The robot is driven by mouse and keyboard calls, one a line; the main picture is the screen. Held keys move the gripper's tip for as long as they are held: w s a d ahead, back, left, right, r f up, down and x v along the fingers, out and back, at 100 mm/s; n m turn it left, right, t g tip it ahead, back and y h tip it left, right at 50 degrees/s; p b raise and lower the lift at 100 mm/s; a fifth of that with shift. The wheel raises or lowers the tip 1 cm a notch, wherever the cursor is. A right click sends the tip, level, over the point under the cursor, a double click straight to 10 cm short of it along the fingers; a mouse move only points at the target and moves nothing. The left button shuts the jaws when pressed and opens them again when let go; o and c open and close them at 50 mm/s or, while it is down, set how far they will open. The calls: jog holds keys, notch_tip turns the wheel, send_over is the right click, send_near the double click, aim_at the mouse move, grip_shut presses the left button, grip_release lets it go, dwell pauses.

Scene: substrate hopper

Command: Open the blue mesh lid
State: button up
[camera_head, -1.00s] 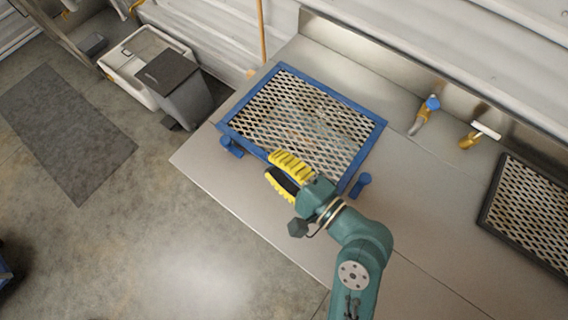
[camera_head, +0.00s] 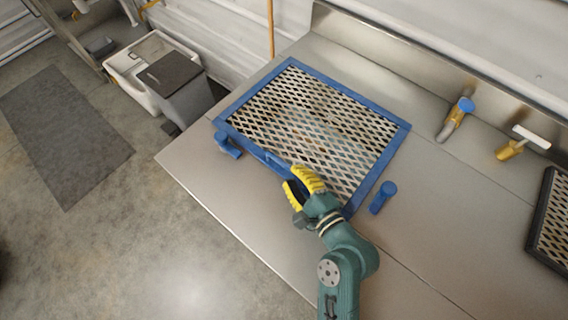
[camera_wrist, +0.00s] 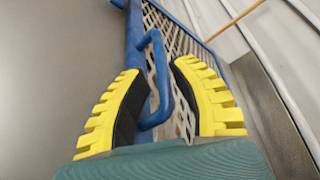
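The blue mesh lid (camera_head: 390,147) is a blue frame around a pale diamond mesh, lying flat over the counter opening in the head view. Its frame also shows in the wrist view (camera_wrist: 134,40). A blue loop handle (camera_wrist: 161,65) sticks out from the lid's front edge. My gripper (camera_head: 291,180) is at the middle of that front edge. In the wrist view, my gripper (camera_wrist: 157,66) has its yellow, black-padded fingers apart, one on each side of the handle. A clear gap shows on the right; contact on the left cannot be told.
Two blue knobs or brackets, left (camera_head: 228,146) and right (camera_head: 382,197), stand by the lid's front corners. A dark-framed mesh (camera_head: 548,235) lies far right. The front counter (camera_head: 215,185) is clear.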

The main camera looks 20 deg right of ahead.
aim_at(284, 163)
jog(key=x, duration=0.5)
jog(key=shift+b, duration=0.35)
jog(key=shift+o, duration=0.2)
grip_shut()
